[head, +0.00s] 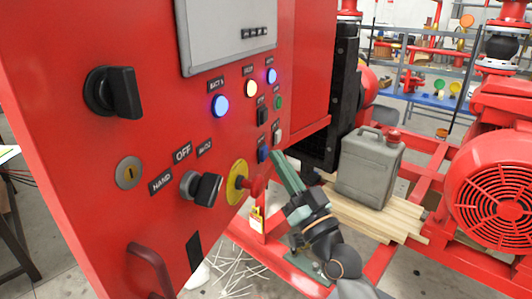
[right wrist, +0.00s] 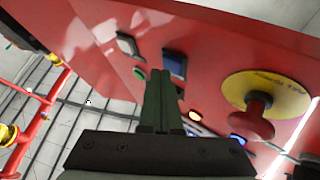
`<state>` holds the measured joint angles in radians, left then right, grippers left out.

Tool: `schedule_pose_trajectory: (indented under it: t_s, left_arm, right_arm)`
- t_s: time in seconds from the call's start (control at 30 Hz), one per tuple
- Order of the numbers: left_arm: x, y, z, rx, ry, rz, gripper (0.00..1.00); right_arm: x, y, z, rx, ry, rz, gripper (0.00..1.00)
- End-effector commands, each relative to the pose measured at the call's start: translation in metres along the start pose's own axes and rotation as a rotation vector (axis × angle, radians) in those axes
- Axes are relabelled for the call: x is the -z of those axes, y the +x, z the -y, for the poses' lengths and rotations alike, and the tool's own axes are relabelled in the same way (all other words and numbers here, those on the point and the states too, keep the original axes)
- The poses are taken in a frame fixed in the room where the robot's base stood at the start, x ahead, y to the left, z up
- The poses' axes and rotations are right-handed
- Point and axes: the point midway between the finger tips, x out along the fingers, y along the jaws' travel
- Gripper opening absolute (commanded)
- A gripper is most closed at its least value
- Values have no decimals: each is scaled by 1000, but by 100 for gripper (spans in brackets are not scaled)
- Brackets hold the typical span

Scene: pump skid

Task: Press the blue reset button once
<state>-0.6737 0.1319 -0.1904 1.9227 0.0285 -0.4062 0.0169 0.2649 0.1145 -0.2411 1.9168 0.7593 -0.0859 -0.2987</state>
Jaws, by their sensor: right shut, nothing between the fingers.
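The blue reset button (head: 263,154) is a small square button low on the red control panel, right of the yellow-ringed red emergency stop (head: 238,182). In the right wrist view the blue button (right wrist: 176,63) shows just beyond the fingertips. My right gripper (head: 279,158) has green fingers, shut and empty, with the tips close beside the button. The fingers also show in the right wrist view (right wrist: 160,76). I cannot tell whether the tips touch the button or panel. My left gripper is not in view.
Close by on the panel are a white button (head: 277,133), a green button (head: 278,102) and a black selector knob (head: 207,188). A grey jerrycan (head: 368,168) stands on wooden boards (head: 375,215) right of my arm. A red motor (head: 492,200) is further right.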

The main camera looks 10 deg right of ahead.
Motion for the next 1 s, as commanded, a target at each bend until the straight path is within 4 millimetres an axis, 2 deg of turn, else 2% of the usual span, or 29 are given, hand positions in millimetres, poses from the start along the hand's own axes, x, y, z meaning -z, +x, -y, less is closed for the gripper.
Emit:
schedule_pose_trajectory:
  t_s: [1.0]
  left_arm:
    - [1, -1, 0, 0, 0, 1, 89]
  right_arm:
    - [-5, 6, 4, 0, 1, 1, 0]
